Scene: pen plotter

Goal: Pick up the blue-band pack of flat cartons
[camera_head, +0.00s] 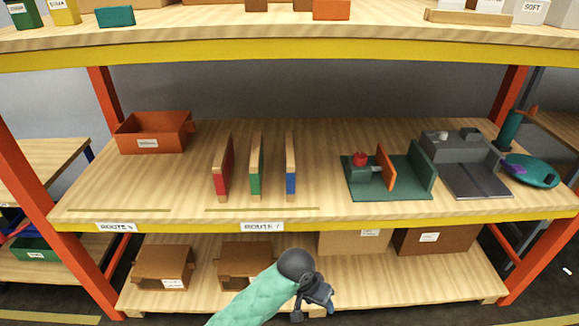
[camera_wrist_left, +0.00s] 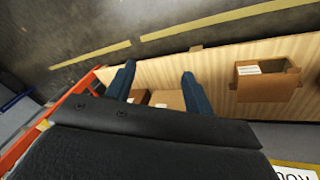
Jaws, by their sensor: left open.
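The blue-band pack of flat cartons (camera_head: 291,182) stands upright on edge on the middle shelf in the head view, thin and tan with a blue band. A green-band pack (camera_head: 255,182) and a red-band pack (camera_head: 223,178) stand to its left, with gaps between them. My left gripper (camera_head: 315,304) is below and in front of the shelf edge, apart from the packs. In the left wrist view its two fingers (camera_wrist_left: 159,72) are spread with nothing between them. The packs cannot be made out in that view. My right gripper is not in view.
An orange bin (camera_head: 154,132) stands left on the middle shelf (camera_head: 320,150). A green fixture (camera_head: 385,193) with a red knob and a grey machine (camera_head: 465,165) stand right. The yellow shelf edge (camera_head: 330,222) lies between gripper and packs. Brown boxes (camera_head: 163,262) fill the lower shelf.

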